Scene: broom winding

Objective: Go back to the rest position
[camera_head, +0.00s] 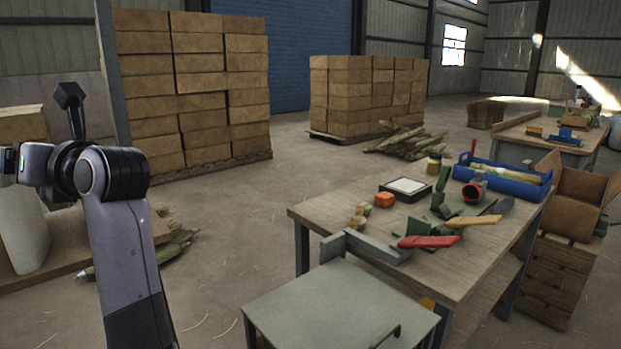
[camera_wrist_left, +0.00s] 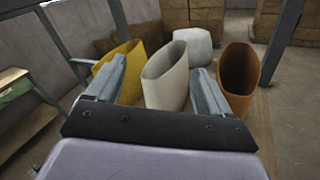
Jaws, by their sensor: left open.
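My left arm (camera_head: 125,240) comes up from the bottom left in the head view, and its hand is cut off by the left edge. In the left wrist view my left gripper (camera_wrist_left: 158,66) is open, with its two grey fingers apart. A whitish open-topped container (camera_wrist_left: 168,80) shows between and beyond the fingers. I cannot tell how far it is from them. A yellow container (camera_wrist_left: 122,62) is partly behind the left finger, and an orange-brown one (camera_wrist_left: 238,72) stands to the right. My right gripper is in neither view.
A wooden workbench (camera_head: 330,205) holds a blue tray (camera_head: 535,187), a red-handled tool (camera_head: 428,242) and other small items. A grey-topped table (camera_head: 335,310) stands in front. Box stacks (camera_head: 195,95) are behind. A dark post (camera_head: 113,75) rises near my left arm. Open floor lies mid-left.

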